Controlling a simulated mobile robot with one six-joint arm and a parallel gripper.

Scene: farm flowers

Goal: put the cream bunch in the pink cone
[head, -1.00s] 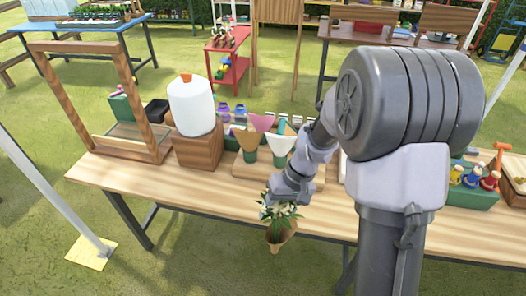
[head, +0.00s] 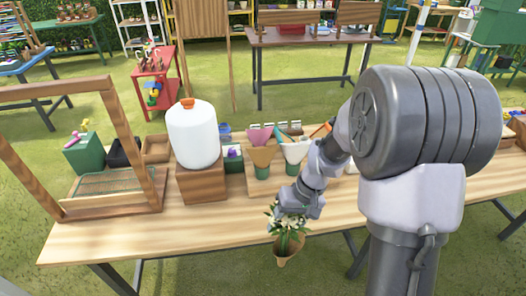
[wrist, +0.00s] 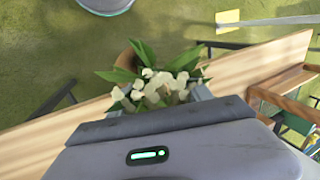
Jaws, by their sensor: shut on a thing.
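The cream bunch (head: 287,219), white-cream flowers with green leaves above a brown wrap (head: 291,251), hangs from my gripper (head: 297,206) at the table's near edge. The wrist view shows the cream flowers (wrist: 152,90) between the two fingers of my gripper (wrist: 158,98), which is shut on the bunch. The pink cone (head: 257,134) stands in the back of a cone group on the table, up and left of my gripper and apart from it. A tan cone (head: 264,156) partly hides its lower part.
A white cone (head: 296,149) stands right of the tan one. A white jug (head: 193,137) on a wooden block (head: 201,184) and a wooden frame (head: 112,140) stand to the left. The table front (head: 190,225) is bare.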

